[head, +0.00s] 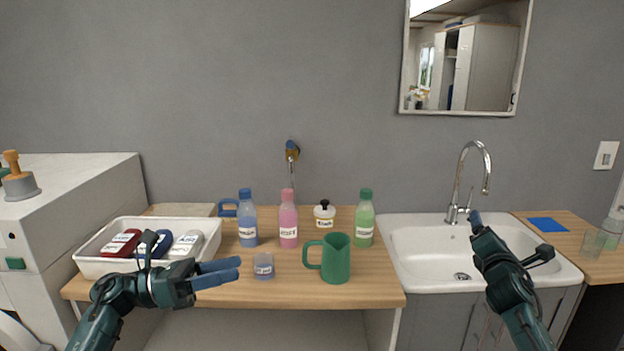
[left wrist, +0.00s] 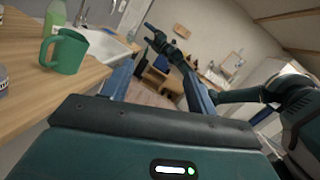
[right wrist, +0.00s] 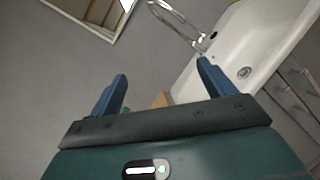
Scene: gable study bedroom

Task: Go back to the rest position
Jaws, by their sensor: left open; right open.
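My left gripper (head: 217,273) is open and empty in front of the counter's left part, near the white tray and a small clear cup. In the left wrist view its two blue fingers (left wrist: 160,85) stand apart with nothing between them. My right gripper (head: 476,222) is raised in front of the sink. In the right wrist view its blue fingers (right wrist: 160,90) are spread with nothing held.
The wooden counter (head: 375,292) holds a white tray (head: 90,266), a small cup (head: 263,266), a green mug (head: 336,259), blue (head: 247,222), pink (head: 288,222) and green (head: 364,222) bottles, and a lidded jar (head: 324,215). A sink (head: 420,245) with a faucet (head: 462,180) is at right.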

